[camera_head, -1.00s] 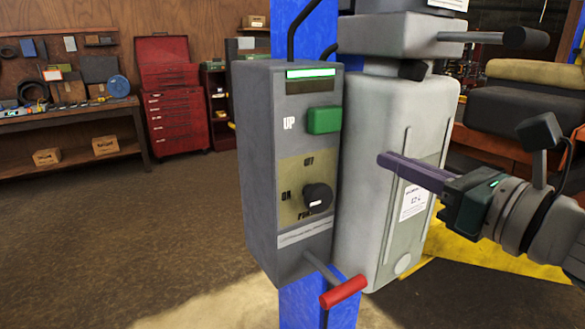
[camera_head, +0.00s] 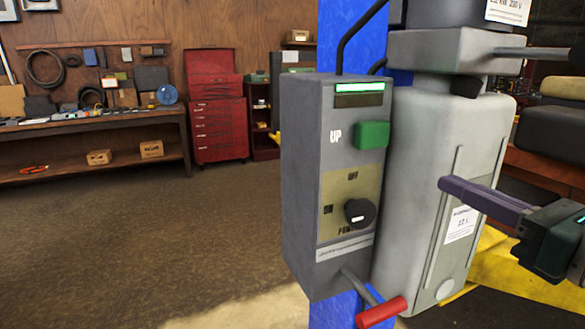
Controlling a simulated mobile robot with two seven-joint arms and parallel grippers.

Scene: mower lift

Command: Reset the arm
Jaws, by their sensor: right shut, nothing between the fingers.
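A grey control box (camera_head: 303,190) is mounted on the blue post (camera_head: 342,40). It has a green UP button (camera_head: 372,135), a black power knob (camera_head: 360,212) and a lit green strip at the top. A lever with a red grip (camera_head: 381,312) sticks out below the box. My right gripper (camera_head: 447,186) is shut and empty, its purple fingers pointing left in front of the light grey tank (camera_head: 440,130). I cannot tell whether the fingertips touch the tank. My left gripper is out of view.
A grey lever (camera_head: 540,53) sticks out to the right above the tank. Yellow lift parts (camera_head: 500,268) lie at lower right. A workbench (camera_head: 90,122) and a red tool cabinet (camera_head: 218,120) stand far back left. The floor (camera_head: 190,230) between is clear.

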